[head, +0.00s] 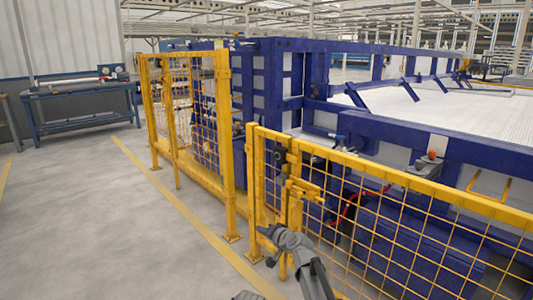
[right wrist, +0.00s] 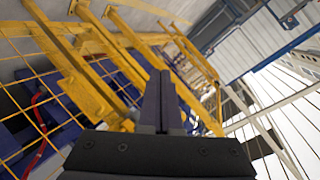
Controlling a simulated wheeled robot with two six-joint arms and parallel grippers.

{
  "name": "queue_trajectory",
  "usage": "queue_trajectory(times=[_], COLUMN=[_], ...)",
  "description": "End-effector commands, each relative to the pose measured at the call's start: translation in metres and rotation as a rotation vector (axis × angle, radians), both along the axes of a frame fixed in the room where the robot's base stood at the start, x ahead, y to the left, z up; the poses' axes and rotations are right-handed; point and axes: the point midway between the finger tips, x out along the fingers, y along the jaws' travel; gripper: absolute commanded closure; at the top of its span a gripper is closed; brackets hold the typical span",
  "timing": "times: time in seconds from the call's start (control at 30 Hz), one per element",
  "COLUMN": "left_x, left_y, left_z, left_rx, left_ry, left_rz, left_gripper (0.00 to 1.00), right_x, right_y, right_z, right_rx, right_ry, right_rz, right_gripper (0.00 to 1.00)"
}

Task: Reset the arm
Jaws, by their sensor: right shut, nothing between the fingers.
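My right arm reaches up from the bottom middle of the head view. Its gripper (head: 272,236) is in front of the yellow mesh fence, close to the fence post in the picture. In the right wrist view the gripper's dark fingers (right wrist: 160,102) are together, with nothing between them. My left gripper is not in view. No pipe is held.
A yellow mesh fence (head: 400,187) runs along the right, with another fence section (head: 190,125) further back. Behind it stands a large blue frame machine (head: 395,130). A blue workbench (head: 85,100) stands at the far left. The grey floor (head: 80,220) at left is clear.

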Motion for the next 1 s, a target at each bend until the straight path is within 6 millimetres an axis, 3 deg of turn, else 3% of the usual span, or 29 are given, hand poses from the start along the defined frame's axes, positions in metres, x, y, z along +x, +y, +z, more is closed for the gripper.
queue_trajectory(times=[0.03,0.2,0.4,0.77,0.8,1.0], left_x=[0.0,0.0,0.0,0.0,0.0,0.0], left_y=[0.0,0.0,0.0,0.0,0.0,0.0], left_z=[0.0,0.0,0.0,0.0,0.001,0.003], left_rx=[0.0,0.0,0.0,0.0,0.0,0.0], left_ry=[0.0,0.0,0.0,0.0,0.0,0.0], left_rz=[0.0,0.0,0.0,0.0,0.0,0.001], left_gripper=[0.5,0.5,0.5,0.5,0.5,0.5], right_x=[-0.039,-0.133,-0.216,-0.32,-0.326,-0.337], right_y=[-0.013,-0.06,-0.115,-0.184,-0.184,-0.142], right_z=[-0.02,-0.082,-0.12,-0.139,-0.138,-0.136], right_rx=[-0.094,-0.379,-0.595,-0.8,-0.818,-0.895], right_ry=[0.059,0.289,0.523,0.819,0.839,0.827], right_rz=[0.052,0.186,0.251,0.271,0.28,0.386], right_gripper=[1.0,1.0,1.0,1.0,1.0,1.0])
